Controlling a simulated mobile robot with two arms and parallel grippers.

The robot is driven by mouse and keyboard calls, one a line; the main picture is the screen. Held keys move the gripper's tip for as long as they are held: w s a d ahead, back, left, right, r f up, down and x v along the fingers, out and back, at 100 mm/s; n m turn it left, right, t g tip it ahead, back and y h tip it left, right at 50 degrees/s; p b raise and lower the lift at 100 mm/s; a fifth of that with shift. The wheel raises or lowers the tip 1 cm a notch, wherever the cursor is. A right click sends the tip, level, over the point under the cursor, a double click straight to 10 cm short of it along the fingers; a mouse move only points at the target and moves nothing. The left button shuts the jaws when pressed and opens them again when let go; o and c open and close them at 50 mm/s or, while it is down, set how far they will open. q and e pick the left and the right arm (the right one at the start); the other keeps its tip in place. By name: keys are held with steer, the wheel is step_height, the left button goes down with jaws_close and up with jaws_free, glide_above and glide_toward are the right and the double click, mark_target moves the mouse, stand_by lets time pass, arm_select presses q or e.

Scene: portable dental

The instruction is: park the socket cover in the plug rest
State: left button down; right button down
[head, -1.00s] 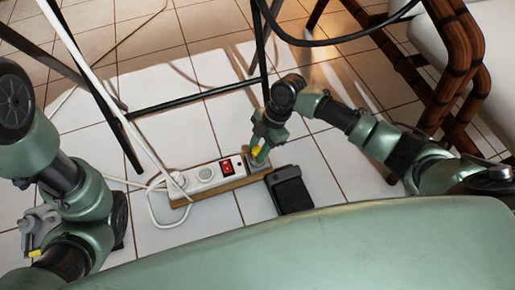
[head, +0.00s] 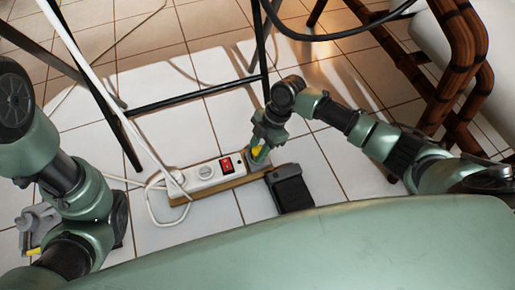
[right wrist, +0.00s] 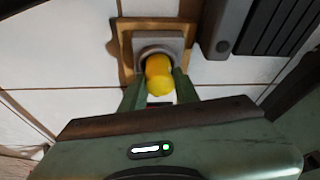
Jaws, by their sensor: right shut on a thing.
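The socket cover (right wrist: 159,76) is a yellow, rounded piece held between the fingers of my right gripper (right wrist: 160,88). In the head view the cover (head: 257,152) is a small yellow patch under my right gripper (head: 261,147). The plug rest (right wrist: 174,43) looks like a grey square block with a round opening, on the right end of a wooden board. The cover's far end is at the opening; I cannot tell how deep it sits. My left gripper (head: 33,240) is at the far left, away from the rest, its jaws unclear.
A white power strip (head: 205,178) with a red switch (head: 226,165) and a white cable lies on the same board. A dark pedal-like box (head: 290,187) stands just right of the rest. Black stand legs (head: 195,95) are behind. Tiled floor around is mostly clear.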

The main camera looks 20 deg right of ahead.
steer(key=shift+f, duration=0.2)
steer(key=c, duration=1)
jaws_free()
steer(key=shift+o, duration=0.2)
steer(key=shift+r, duration=0.1)
steer(key=p+v, duration=0.5)
steer(key=v, duration=0.2)
steer(key=shift+d+r+p, duration=0.2)
steer(key=shift+r+p, duration=0.1)
steer(key=shift+r, duration=0.05)
